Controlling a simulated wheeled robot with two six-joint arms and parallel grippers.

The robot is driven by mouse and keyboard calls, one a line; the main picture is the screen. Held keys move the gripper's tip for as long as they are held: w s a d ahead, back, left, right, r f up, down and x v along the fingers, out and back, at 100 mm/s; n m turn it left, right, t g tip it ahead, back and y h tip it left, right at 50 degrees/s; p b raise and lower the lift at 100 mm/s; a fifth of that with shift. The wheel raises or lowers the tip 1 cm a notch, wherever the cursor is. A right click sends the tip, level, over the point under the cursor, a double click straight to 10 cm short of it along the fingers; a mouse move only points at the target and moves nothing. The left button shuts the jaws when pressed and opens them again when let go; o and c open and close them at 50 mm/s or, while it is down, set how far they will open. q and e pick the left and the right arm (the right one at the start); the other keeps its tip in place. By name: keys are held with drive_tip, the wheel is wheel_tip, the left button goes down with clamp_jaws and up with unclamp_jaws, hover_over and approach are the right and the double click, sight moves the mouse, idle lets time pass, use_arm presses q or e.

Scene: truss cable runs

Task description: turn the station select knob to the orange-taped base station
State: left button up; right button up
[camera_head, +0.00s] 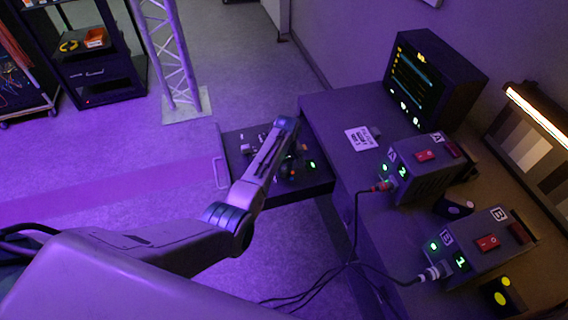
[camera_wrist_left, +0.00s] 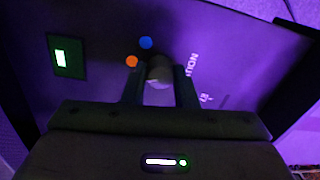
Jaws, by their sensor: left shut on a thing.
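The station select knob (camera_wrist_left: 159,71) is a dark round knob with a pale end on a dark panel, in the left wrist view. My left gripper (camera_wrist_left: 160,66) is shut on it, one finger on each side. An orange dot (camera_wrist_left: 131,61) and a blue dot (camera_wrist_left: 146,43) sit on the panel beside the knob. In the head view my left arm largely hides the knob. Base station A (camera_head: 426,170) has a red-orange plug at its cable and shows a green 2. Base station B (camera_head: 485,250) has a pale plug and shows a green 1. My right gripper is out of view.
A small green display (camera_wrist_left: 62,57) is left of the knob on the panel. A dark monitor (camera_head: 432,82) and a white card (camera_head: 361,138) are on the desk. Black cables hang along the desk's front. A truss tower (camera_head: 176,60) stands on the floor behind.

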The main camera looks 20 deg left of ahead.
sight(285, 170)
use_arm(q)
drive_tip(key=shift+r+m+p, duration=0.1)
drive_tip(key=shift+m+p, duration=1.05)
drive_tip(key=shift+m, duration=1.05)
drive_tip(key=o, duration=1)
wheel_tip(285, 170, up, 11)
drive_tip(key=b, duration=0.1)
drive_tip(key=shift+d, duration=0.2)
drive_tip(key=shift+w+f, duration=0.1)
drive_tip(key=shift+f, duration=0.1)
